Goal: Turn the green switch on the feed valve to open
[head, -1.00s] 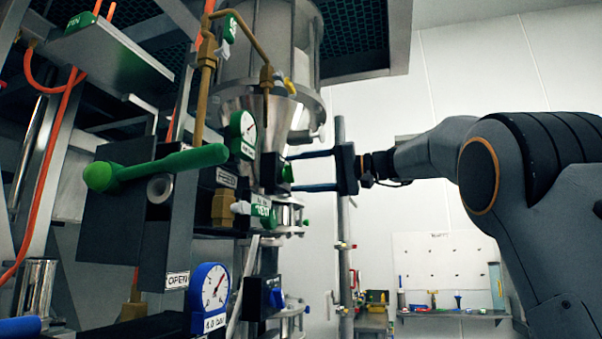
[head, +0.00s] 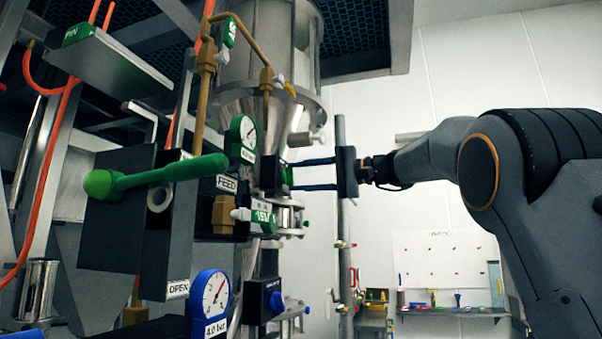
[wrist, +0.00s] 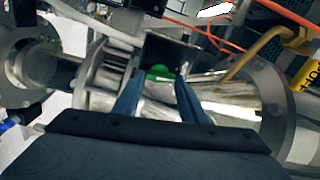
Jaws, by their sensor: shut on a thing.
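The green switch (head: 288,176) is a small green knob on a dark box (head: 268,174) beside the FEED label (head: 228,183) in the head view. In the wrist view the green knob (wrist: 160,73) shows between the fingertips, against the dark box (wrist: 163,53). My gripper (head: 293,175) reaches in from the right with its two blue fingers shut on the knob, one above and one below in the head view. My gripper (wrist: 160,84) hides part of the knob, so I cannot tell its exact turn angle.
A large green lever (head: 160,174) marked OPEN stands at left. A green gauge (head: 243,138) and a blue gauge (head: 209,297) are near the valve. Orange hoses hang at left.

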